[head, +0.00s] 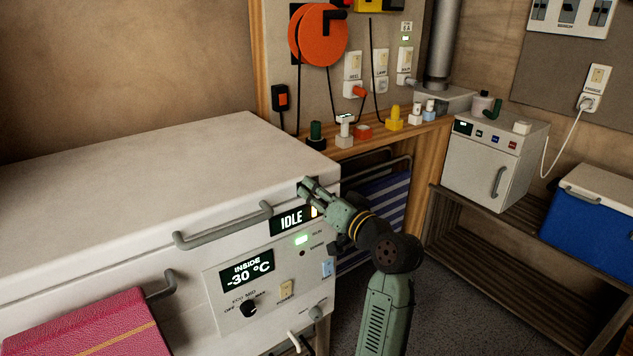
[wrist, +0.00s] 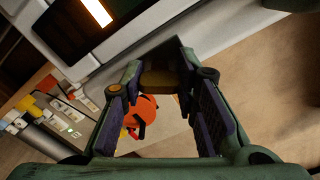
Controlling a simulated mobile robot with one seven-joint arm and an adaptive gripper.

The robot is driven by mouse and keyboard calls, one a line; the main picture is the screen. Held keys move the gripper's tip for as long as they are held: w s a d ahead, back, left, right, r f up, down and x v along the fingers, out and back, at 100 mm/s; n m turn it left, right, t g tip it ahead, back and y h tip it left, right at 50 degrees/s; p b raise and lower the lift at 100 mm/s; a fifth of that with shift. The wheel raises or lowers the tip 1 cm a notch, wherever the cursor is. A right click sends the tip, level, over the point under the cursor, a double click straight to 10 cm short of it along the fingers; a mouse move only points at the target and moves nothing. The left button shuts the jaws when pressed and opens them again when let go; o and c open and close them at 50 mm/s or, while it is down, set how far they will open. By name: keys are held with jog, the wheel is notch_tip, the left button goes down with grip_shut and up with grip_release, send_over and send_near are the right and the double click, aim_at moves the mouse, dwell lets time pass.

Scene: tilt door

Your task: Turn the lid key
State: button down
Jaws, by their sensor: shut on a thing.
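The white chest freezer (head: 150,180) fills the left of the head view, lid closed, with a grey lid handle (head: 222,228). Its displays (head: 290,220) read "IDLE" and "INSIDE -30 °C". My gripper (head: 304,187) is at the lid's front right corner, just above the IDLE display. In the wrist view, the fingertips of my gripper (wrist: 160,84) stand either side of a dull brass-coloured piece, which I take as the lid key (wrist: 160,79), and are shut on it. The key is hidden by my fingers in the head view, and I cannot tell how far it is turned.
A red book-like case (head: 85,325) is at the front left near a second handle. A wooden shelf (head: 375,143) with several small plugs stands behind the freezer. A small white cabinet (head: 490,165) and a blue cooler (head: 590,225) sit on a rack at right.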

jog(key=m+p, duration=0.6)
jog(key=shift+r, duration=0.2)
jog(key=m+p, duration=0.5)
jog(key=shift+f, duration=0.2)
jog(key=shift+m, duration=0.3)
jog(key=c, duration=1.2)
grip_release()
jog(key=shift+c, duration=0.2)
jog(key=shift+d, duration=0.15)
jog(key=v, duration=1.1)
jog(key=shift+s+d, duration=0.15)
jog(key=shift+s, duration=0.25)
